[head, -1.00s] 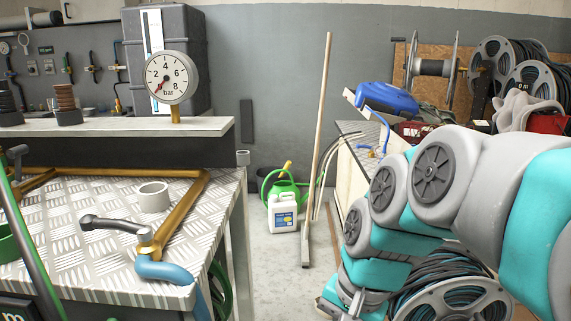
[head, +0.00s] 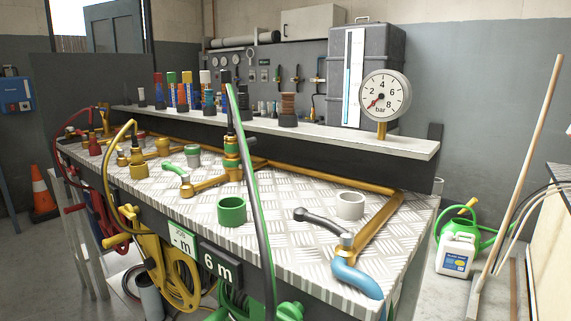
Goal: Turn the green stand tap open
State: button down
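The green stand tap shows in the head view as a brass upright with green bands (head: 231,152), standing on the bench's patterned metal top. A brass branch (head: 205,184) runs left from its foot to a fitting with a green lever (head: 173,169). The lever points up and to the left, away from the line of that branch. A dark hose with a green stripe (head: 250,165) rises in front of the upright and hides part of it. A green cup (head: 231,210) stands in front of the tap. My gripper is out of view.
A grey-levered tap (head: 325,222) with a blue bent outlet (head: 357,278) sits at the bench's right corner, beside a white cup (head: 350,205). A pressure gauge (head: 385,97) stands on the back ledge, its needle near the low end.

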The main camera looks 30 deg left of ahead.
aim_at(167, 165)
jog(key=u, duration=1.85)
jog(key=j+u, duration=0.25)
